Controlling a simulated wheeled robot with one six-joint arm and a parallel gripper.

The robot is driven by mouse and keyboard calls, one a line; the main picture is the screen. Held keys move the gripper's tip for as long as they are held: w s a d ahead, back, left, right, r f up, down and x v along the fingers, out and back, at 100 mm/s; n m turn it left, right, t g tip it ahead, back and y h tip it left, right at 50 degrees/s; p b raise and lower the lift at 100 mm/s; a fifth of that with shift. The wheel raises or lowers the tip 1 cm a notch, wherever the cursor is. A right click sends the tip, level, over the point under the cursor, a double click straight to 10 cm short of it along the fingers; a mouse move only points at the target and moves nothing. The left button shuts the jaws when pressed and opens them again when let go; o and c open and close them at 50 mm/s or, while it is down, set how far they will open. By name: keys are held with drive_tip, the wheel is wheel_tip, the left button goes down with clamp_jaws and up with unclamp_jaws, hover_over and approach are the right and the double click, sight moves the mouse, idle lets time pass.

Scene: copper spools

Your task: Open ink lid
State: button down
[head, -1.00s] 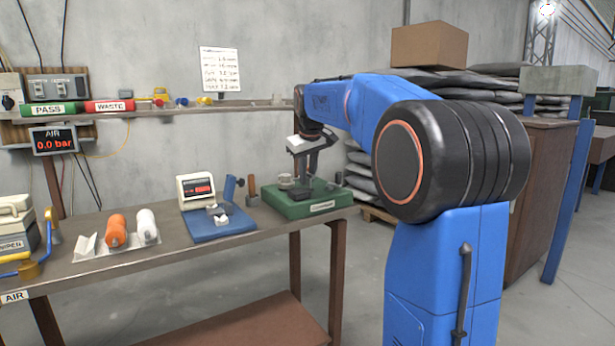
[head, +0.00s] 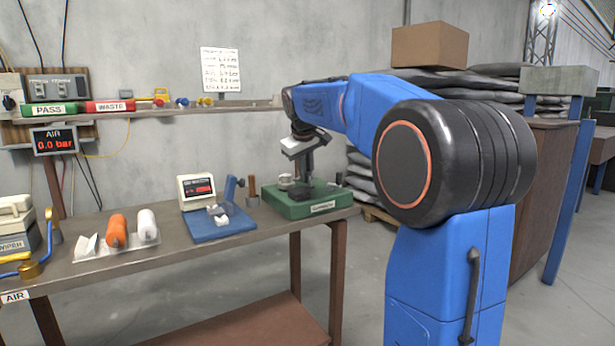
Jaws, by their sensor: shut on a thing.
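A green ink station (head: 285,207) with a white label sits at the right end of the workbench. A small light round pot (head: 286,181) stands on its left side. My gripper (head: 307,178) points down over the middle of the station, shut on a small dark part that I take to be the ink lid (head: 302,191). The lid is tiny and dark here, partly covered by the fingers. I cannot tell how far it is raised or tilted.
A blue stand (head: 222,228) with a display (head: 196,190) is left of the station. A tray with an orange roll (head: 117,231) and a white roll (head: 147,224) lies further left. A shelf (head: 190,112) runs along the wall above. Bench space in front is clear.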

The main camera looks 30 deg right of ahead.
sight(299, 188)
drive_tip(key=a+r+h, duration=0.1)
drive_tip(key=h, duration=0.1)
drive_tip(key=a+r+n+h, duration=0.1)
drive_tip(key=h, duration=0.1)
drive_tip(key=shift+a, duration=0.35)
drive_tip(key=a+h, duration=0.1)
drive_tip(key=h, duration=0.1)
drive_tip(key=a+n+t+h, duration=0.1)
drive_tip(key=a+h, duration=0.1)
drive_tip(key=shift+r, duration=0.4)
drive_tip(key=a+f+n+t+h, duration=0.2)
drive_tip(key=a+n+t+h, duration=0.1)
drive_tip(key=a+h, duration=0.3)
drive_tip(key=shift+s+t+h, duration=0.2)
drive_tip(key=shift+t+h, duration=0.1)
drive_tip(key=shift+h, duration=0.6)
drive_tip(key=shift+a, duration=0.1)
drive_tip(key=c, duration=2.1)
unclamp_jaws()
